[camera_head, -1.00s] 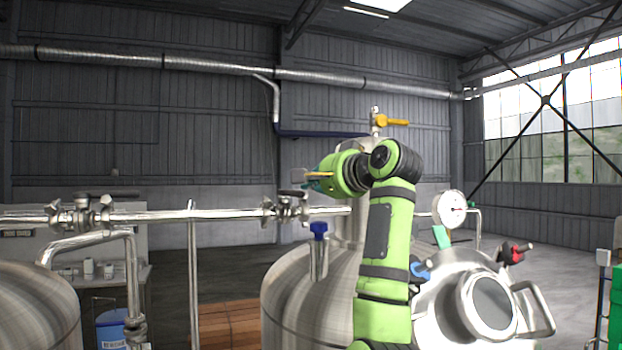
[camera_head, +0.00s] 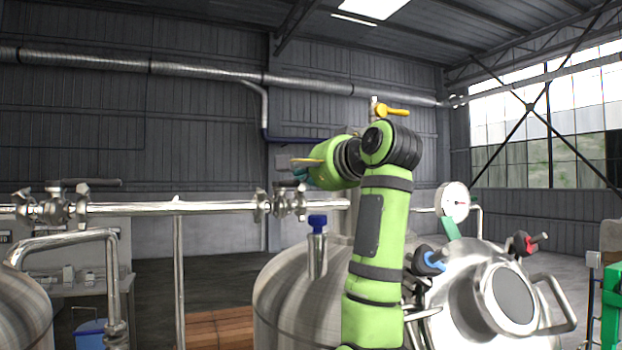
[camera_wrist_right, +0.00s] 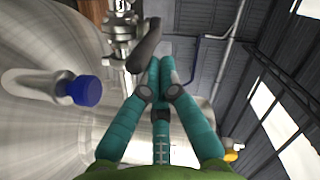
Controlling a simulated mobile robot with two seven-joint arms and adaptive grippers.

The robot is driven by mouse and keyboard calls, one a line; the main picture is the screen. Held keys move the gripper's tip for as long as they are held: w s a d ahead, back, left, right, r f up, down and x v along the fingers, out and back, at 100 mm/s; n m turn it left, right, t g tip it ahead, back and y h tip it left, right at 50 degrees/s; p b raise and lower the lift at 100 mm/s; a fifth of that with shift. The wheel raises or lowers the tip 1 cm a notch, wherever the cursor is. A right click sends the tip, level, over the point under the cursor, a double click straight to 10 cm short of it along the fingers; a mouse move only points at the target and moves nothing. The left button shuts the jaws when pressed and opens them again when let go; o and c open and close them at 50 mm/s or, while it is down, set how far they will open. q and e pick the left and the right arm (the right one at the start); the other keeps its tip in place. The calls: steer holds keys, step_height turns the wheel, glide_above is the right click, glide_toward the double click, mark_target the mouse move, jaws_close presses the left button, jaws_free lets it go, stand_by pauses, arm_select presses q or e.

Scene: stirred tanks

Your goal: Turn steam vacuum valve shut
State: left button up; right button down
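A steel valve (camera_head: 289,200) with a dark lever handle sits on the horizontal pipe (camera_head: 225,207), left of the tank's neck. I cannot tell from any label whether it is the steam vacuum valve. My right gripper (camera_head: 304,178) is just above and beside it. In the right wrist view the valve body (camera_wrist_right: 122,30) is at the top, and its dark lever (camera_wrist_right: 147,46) lies close to the teal fingertips (camera_wrist_right: 160,72). The fingertips are together, with nothing visible between them; contact with the lever is unclear. My left gripper is in neither view.
A blue-capped stub (camera_head: 317,238) rises from the tank (camera_head: 290,290) below the gripper. A yellow-handled valve (camera_head: 392,111) stands above, behind my arm. A gauge (camera_head: 454,202) and blue (camera_head: 430,261) and red (camera_head: 523,244) valves are at right. Another lever valve (camera_head: 68,204) is left.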

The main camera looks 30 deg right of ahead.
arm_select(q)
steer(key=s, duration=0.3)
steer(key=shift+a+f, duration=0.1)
arm_select(e)
steer(key=s+r, duration=0.1)
steer(key=s, duration=0.7)
steer(key=shift+w, duration=0.15)
steer(key=shift+a+f, duration=0.1)
